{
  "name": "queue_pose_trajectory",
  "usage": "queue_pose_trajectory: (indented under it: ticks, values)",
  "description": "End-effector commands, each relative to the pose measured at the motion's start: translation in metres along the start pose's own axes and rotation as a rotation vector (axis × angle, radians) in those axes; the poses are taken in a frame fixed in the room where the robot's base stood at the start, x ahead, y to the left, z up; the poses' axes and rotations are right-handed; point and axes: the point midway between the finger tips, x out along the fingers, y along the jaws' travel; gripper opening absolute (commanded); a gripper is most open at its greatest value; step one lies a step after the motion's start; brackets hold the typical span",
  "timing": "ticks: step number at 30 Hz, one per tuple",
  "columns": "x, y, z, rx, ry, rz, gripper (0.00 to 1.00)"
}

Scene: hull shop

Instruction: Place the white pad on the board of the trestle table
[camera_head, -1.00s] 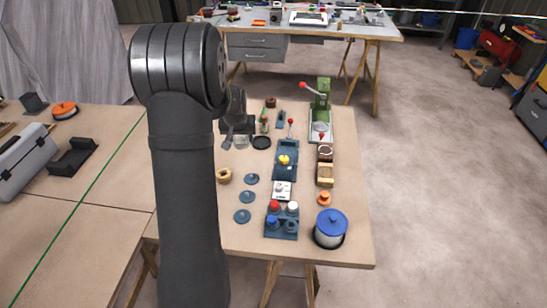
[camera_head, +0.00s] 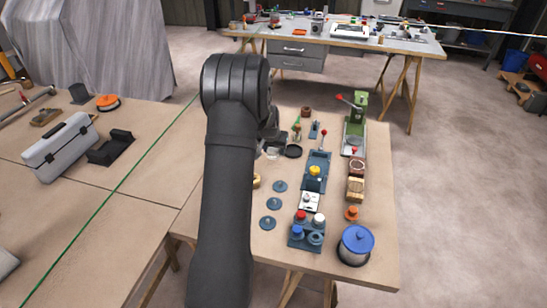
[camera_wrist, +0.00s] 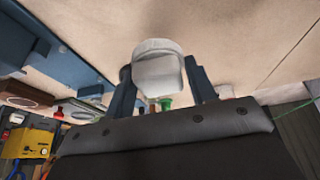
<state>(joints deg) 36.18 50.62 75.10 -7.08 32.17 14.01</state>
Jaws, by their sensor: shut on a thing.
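The white pad (camera_wrist: 158,68) is a small, pale, rounded block. In the wrist view it is between the two dark fingers of my gripper (camera_wrist: 160,82), which is shut on it. In the head view my gripper (camera_head: 271,138) is mostly hidden behind my arm, above the far left part of the trestle table's board (camera_head: 378,190). I cannot tell there whether the pad touches the board. The board is light brown and carries several small items.
A blue-lidded pot (camera_head: 356,244), a block with coloured knobs (camera_head: 307,230), a blue lever device (camera_head: 317,168) and a green press (camera_head: 356,125) stand on the board. Blue discs (camera_head: 274,204) lie left of them. The board's right edge strip is bare. A grey toolbox (camera_head: 60,147) stands left.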

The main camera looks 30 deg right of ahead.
Motion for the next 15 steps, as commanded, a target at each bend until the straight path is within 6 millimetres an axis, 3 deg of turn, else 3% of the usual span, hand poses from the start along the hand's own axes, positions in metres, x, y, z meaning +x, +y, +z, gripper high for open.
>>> queue_pose_trajectory:
  ticks: [5, 11, 15]
  values:
    - [0.009, -0.004, 0.002, 0.001, -0.001, 0.000, 0.28]
    - [0.036, -0.004, 0.014, 0.000, -0.003, 0.000, 0.28]
    - [0.040, -0.004, 0.015, 0.001, 0.001, -0.001, 0.28]
